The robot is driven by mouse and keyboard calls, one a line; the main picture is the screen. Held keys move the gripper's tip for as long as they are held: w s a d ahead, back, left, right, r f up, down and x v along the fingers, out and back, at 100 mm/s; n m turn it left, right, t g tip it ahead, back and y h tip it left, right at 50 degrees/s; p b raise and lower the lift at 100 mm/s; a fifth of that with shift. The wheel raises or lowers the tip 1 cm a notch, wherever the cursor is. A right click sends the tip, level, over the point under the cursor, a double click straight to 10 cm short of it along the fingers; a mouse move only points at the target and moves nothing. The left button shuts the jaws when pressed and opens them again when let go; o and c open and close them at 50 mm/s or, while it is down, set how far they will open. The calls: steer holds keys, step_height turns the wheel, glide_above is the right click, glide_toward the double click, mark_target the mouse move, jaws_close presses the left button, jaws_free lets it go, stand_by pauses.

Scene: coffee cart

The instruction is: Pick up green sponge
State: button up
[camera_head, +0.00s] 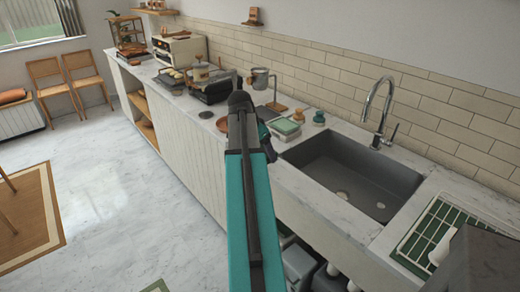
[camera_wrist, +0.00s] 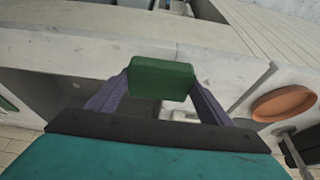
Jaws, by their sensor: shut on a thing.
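The green sponge (camera_wrist: 162,78) is a dark green block in the wrist view. My gripper (camera_wrist: 160,88) is shut on it, with one purple-grey finger against each side. The sponge is held in front of the wrist, with the counter edge and darker space behind it. In the head view, my teal arm reaches toward the counter left of the sink, and it hides most of my gripper. I cannot make out the held sponge there.
The grey sink (camera_head: 352,172) with a tall faucet (camera_head: 377,112) is right of my arm. A green-topped container (camera_head: 286,127) and small jars stand behind it. A terracotta dish (camera_wrist: 284,103) is at right in the wrist view. A drying rack (camera_head: 440,232) is at front right.

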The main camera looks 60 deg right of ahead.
steer(key=shift+s+a, duration=0.45)
steer(key=shift+a, duration=0.05)
stand_by(0.3)
